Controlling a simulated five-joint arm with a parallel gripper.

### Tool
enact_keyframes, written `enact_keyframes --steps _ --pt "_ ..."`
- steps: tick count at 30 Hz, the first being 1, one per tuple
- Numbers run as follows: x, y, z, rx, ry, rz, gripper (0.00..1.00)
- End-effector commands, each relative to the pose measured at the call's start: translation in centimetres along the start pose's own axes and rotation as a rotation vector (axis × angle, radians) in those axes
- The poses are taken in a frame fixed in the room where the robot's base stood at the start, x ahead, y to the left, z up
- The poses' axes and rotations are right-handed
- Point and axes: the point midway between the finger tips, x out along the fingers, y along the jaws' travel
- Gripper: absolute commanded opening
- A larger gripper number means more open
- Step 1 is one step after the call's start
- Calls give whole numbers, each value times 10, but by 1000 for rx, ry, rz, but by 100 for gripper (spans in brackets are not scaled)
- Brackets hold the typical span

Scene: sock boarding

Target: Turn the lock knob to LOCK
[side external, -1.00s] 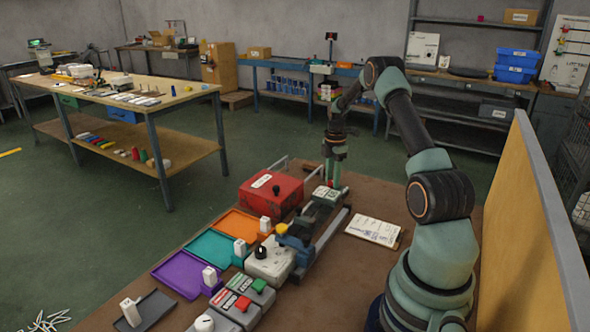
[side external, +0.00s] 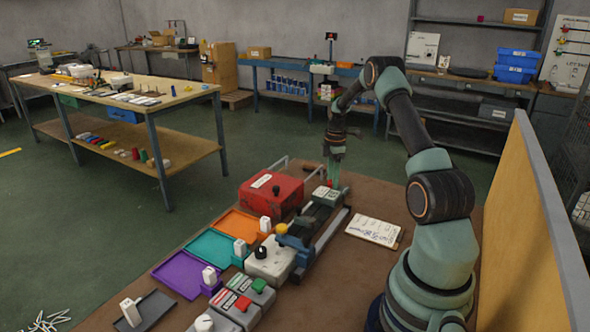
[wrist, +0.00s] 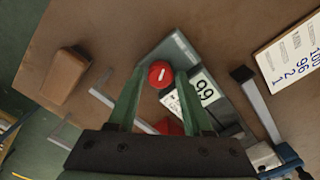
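A round red knob (wrist: 160,74) with a short white mark sits on a grey-green block (wrist: 178,52) in the wrist view. The mark is slightly tilted there; I cannot read any LOCK lettering. My gripper (wrist: 159,76) is open, its two green fingers apart on either side of the knob in that view, with gaps to it. In the side view, my gripper (side external: 333,184) points down above the far end of the block (side external: 327,195). The knob is too small to make out clearly there.
A red box (side external: 270,193) with a handle stands left of the block. A clipboard (side external: 374,232) lies to the right. Coloured trays (side external: 187,276) and a pale box with a black knob (side external: 261,252) are nearer. A wooden panel (side external: 540,230) borders the right side.

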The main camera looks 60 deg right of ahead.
Motion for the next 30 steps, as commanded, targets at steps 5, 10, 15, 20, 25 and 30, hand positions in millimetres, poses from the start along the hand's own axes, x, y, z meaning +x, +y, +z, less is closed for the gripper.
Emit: enact_keyframes --steps 5,10,15,20,25,30 --pt "0 0 0 -3 0 -2 52" --pt "1 0 0 -57 0 -2 52" --pt "1 0 0 -207 0 -1 52" --pt "-21 1 0 -270 -1 4 52" --pt "-52 0 0 -268 0 3 52" --pt "-83 1 0 -267 -1 4 52"
